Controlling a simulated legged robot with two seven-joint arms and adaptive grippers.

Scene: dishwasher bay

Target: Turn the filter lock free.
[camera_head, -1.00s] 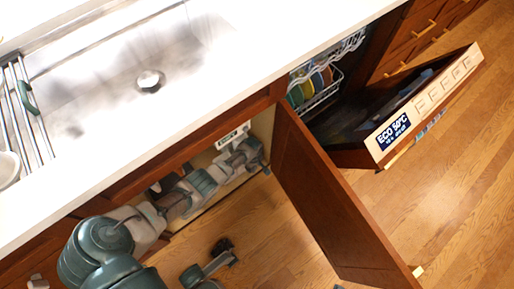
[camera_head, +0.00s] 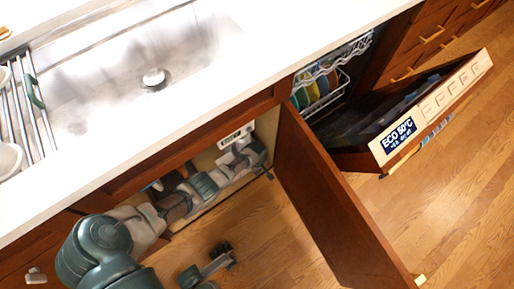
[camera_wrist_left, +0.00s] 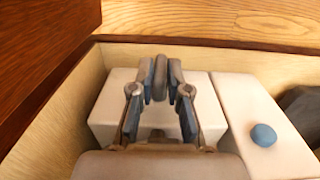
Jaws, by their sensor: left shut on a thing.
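My left arm reaches into the open cabinet under the sink, with my left gripper (camera_head: 257,157) at its far end. In the left wrist view the left gripper (camera_wrist_left: 161,82) is shut on a narrow grey-blue piece, seemingly the filter lock (camera_wrist_left: 160,76), in front of a white box (camera_wrist_left: 206,103). The fingers cover much of the piece, so its turn angle cannot be told. In the head view the lock is hidden by the gripper. My right gripper (camera_head: 222,254) shows small and dark above the floor; its jaw opening is unclear.
A white block with a blue round cap (camera_wrist_left: 263,135) stands right of the gripper. The cabinet door (camera_head: 335,200) stands open to the right. Beyond it is the open dishwasher door (camera_head: 425,108) with a dish rack (camera_head: 320,92). The counter (camera_head: 130,160) overhangs the arm.

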